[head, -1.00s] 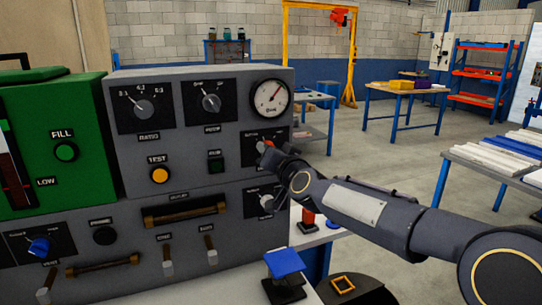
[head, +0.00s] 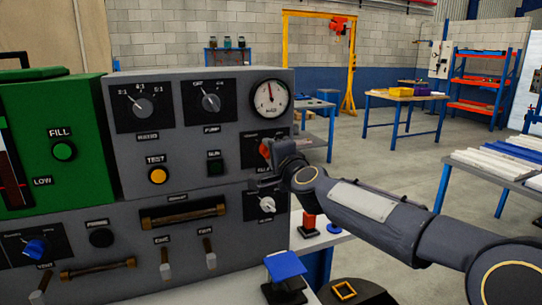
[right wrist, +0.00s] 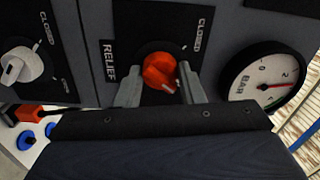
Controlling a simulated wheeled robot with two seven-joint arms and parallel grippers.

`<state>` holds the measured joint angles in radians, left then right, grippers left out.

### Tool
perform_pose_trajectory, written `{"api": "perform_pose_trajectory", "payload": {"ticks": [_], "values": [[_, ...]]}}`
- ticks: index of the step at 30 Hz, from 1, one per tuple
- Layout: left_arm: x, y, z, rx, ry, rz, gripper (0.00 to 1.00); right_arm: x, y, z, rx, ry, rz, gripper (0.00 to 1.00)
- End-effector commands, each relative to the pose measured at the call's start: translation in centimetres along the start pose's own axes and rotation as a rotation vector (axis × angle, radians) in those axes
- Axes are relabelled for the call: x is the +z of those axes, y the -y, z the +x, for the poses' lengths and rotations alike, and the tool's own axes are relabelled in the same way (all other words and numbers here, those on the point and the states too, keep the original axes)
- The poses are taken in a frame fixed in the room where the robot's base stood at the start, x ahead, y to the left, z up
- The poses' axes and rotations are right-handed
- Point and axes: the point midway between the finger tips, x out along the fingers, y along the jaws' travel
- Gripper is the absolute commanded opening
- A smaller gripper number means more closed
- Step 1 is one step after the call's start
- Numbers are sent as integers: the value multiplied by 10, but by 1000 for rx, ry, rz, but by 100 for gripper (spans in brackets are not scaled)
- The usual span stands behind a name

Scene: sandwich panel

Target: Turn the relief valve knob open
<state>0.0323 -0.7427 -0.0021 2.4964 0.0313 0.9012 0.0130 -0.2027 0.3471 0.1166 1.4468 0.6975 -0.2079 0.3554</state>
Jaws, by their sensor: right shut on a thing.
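The relief valve knob (right wrist: 158,70) is round and orange-red, on a black plate marked RELIEF and CLOSED in the right wrist view. Its white mark points to the lower right there, away from the CLOSED tick. It also shows as a red spot in the head view (head: 265,148). My right gripper (right wrist: 160,88) has one finger on each side of the knob and is shut on it. In the head view the gripper (head: 272,154) covers much of the relief plate. Any other label on that plate is hidden. My left gripper is not in view.
The pressure gauge (head: 270,98) sits just above the relief plate, its needle nearly upright. A white knob (head: 266,204) is below. The grey panel (head: 215,130) also carries handles, switches and buttons. A red button block (head: 309,226) stands on the bench at right.

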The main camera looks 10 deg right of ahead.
Motion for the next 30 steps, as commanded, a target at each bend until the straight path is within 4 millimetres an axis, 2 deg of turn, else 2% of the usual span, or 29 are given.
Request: {"api": "perform_pose_trajectory", "payload": {"ticks": [10, 27, 28, 30], "values": [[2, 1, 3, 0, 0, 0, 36, 0, -2, 0, 3, 1, 143, 12], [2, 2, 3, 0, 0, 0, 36, 0, -2, 0, 3, 1, 171, 12], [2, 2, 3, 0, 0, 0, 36, 0, -2, 0, 4, 1, 171, 39], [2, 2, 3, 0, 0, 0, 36, 0, -2, 0, 3, 0, 170, 48]]}}
